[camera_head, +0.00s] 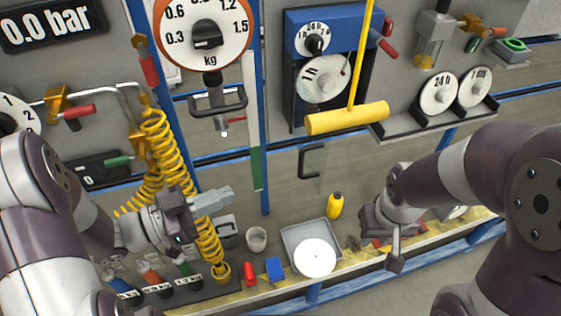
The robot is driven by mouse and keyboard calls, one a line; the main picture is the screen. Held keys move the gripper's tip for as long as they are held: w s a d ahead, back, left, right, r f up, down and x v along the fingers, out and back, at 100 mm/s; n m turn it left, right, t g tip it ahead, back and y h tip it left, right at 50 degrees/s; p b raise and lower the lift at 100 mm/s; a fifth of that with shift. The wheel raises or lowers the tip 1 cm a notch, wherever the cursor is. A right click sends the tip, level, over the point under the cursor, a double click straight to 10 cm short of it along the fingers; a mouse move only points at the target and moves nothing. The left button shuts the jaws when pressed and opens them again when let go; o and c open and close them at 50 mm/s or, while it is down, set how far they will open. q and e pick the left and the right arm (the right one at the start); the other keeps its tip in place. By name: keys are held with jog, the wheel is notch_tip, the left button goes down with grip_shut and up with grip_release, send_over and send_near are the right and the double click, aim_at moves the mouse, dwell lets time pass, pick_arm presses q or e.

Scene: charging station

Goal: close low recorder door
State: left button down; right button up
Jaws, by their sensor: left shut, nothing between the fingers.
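The recorder (340,22) is a blue-topped unit on the grey wall panel at the upper middle, with a small dial above and a larger round chart disc (323,78) in its dark lower bay. A black handle (312,160) stands out below the bay, on what looks like a see-through pane; I cannot tell for sure that it is the door. My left gripper (212,201) is shut and empty, beside the yellow coiled hose, left of and below the handle. My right gripper (395,262) hangs low, right of the handle and apart from it; its fingers are unclear.
A yellow T-bar (347,117) hangs in front of the recorder's lower right. A yellow coiled hose (168,150) runs down at the left. A grey tray (297,235) with a white disc (314,257), a cup (256,238) and a yellow bottle (334,205) stand on the ledge below.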

pick_arm(q)
jog(key=p+x, duration=0.4)
jog(key=x, duration=0.9)
jog(key=shift+w+d, duration=0.3)
